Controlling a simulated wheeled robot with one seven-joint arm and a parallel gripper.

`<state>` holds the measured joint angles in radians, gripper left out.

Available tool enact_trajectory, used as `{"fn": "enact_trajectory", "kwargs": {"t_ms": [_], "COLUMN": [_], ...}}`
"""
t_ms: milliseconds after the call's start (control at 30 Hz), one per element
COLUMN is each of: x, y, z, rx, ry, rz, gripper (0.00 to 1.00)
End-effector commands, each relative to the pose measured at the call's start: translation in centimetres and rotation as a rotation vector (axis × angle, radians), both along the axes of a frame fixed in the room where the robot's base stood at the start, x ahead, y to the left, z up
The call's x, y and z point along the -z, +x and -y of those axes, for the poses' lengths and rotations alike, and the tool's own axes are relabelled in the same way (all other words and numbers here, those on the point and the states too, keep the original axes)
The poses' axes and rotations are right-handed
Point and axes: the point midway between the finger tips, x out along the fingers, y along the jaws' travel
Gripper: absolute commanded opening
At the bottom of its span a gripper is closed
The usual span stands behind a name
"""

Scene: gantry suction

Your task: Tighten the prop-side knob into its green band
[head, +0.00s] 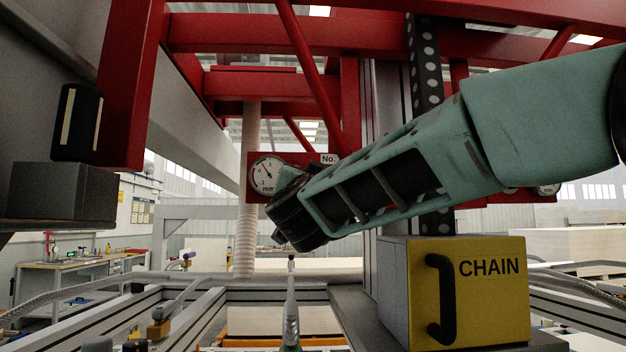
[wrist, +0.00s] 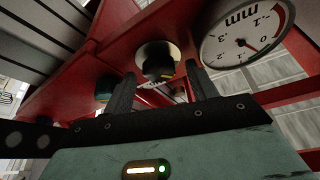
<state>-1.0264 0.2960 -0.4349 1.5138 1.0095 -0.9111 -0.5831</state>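A dark round knob (wrist: 158,62) with a pale rim and a small yellow mark sits on the red beam in the wrist view. My gripper (wrist: 160,80) is open, its two dark fingers apart on either side of the knob's lower part. I cannot tell whether they touch it. A white dial gauge (wrist: 245,32) marked mm is right of the knob, with a red arc and a needle; no green band is clear. In the head view my gripper (head: 288,238) is in front of the red plate with a gauge (head: 267,174). The knob is hidden there.
A second, teal-sided knob (wrist: 106,86) is left of my fingers. A yellow CHAIN box (head: 478,292) with a black handle stands below my arm. A red post (head: 128,85) is at the left.

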Motion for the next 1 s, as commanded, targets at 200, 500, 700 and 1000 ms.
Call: {"fn": "enact_trajectory", "kwargs": {"t_ms": [200, 500, 700, 1000], "x": [0.5, 2.9, 4.5, 6.1], "y": [-0.7, -6.3, -10.6, -15.2], "z": [-0.1, -0.9, -1.4, -2.0], "rx": [-0.002, -0.005, -0.004, -0.001], "ry": [0.001, 0.003, 0.001, 0.001], "rz": [-0.001, -0.001, -0.001, 0.000], "gripper": [0.57, 0.57, 0.57, 0.57]}}
